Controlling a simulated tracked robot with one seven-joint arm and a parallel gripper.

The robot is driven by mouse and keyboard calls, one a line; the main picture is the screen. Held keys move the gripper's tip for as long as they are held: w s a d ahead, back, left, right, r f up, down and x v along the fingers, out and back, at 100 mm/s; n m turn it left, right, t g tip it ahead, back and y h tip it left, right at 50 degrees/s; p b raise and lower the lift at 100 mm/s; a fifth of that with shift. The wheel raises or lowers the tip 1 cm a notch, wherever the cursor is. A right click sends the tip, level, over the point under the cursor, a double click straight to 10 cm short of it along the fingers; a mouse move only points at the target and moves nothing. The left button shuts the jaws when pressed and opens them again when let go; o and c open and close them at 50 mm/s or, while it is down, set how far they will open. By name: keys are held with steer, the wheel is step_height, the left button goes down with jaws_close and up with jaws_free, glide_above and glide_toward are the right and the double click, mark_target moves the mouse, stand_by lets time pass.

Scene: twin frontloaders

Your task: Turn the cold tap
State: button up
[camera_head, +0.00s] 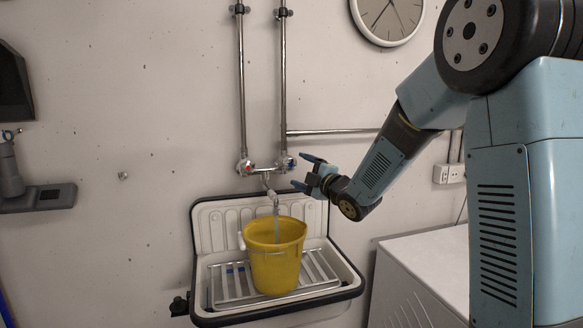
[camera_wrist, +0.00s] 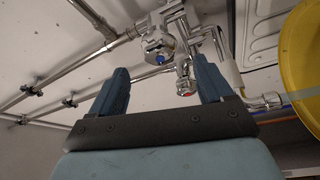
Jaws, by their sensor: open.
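The cold tap (camera_head: 286,162), a chrome knob with a blue mark, is on the right of the wall mixer. In the wrist view the cold tap (camera_wrist: 160,48) lies just ahead of and between my finger ends. My gripper (camera_head: 300,172) is open and empty, just right of the cold tap, with its fingers pointing toward it. In the wrist view my gripper's two blue fingers (camera_wrist: 162,76) are spread, and I see no clear contact. The hot tap (camera_head: 245,167), with a red mark, is on the left; it also shows in the wrist view (camera_wrist: 186,90).
A yellow bucket (camera_head: 275,270) stands on the rack in the white sink (camera_head: 214,222), under the spout (camera_head: 272,194). A pale streak, seemingly water, runs from the spout into it. Vertical pipes (camera_head: 283,90) rise above the taps. A white appliance (camera_head: 425,262) stands at the right.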

steer(key=shift+v, duration=2.6)
steer(key=shift+a, duration=0.1)
stand_by(5.3)
